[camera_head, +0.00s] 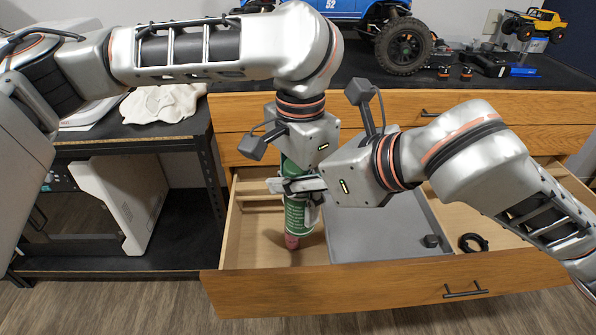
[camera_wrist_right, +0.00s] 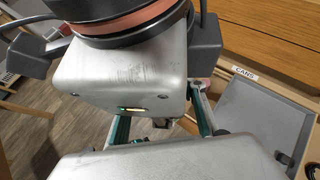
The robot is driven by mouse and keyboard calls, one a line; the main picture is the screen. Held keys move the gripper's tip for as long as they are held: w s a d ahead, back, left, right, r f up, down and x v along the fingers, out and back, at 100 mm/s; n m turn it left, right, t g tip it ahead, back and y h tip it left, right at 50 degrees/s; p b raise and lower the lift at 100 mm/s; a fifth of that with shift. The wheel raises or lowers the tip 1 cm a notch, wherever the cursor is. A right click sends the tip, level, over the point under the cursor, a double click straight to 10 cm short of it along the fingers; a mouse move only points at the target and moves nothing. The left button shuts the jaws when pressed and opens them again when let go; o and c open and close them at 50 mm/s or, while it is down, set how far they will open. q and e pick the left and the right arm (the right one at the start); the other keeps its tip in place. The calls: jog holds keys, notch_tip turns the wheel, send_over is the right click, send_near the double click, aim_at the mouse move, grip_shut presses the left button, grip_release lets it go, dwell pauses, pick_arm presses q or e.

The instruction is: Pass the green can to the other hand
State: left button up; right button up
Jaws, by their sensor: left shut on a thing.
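The green can (camera_head: 296,214) stands out below my two grippers, over the left part of the open drawer. In the right wrist view the two gripper bodies nearly meet and hide most of the can.
The open drawer (camera_head: 325,292) holds a grey bin (camera_head: 390,250) and a black ring (camera_head: 472,243). A label reading CANS (camera_wrist_right: 244,74) shows on the wood beside the bin. A blue RC truck (camera_head: 350,8) and a yellow one (camera_head: 535,22) stand on the bench behind.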

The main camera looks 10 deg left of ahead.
jog(key=c, duration=0.6)
pick_arm(q)
jog(key=o, duration=1.3)
pick_arm(e)
jog(key=shift+c, duration=0.3)
pick_arm(q)
jog(key=shift+o, duration=0.2)
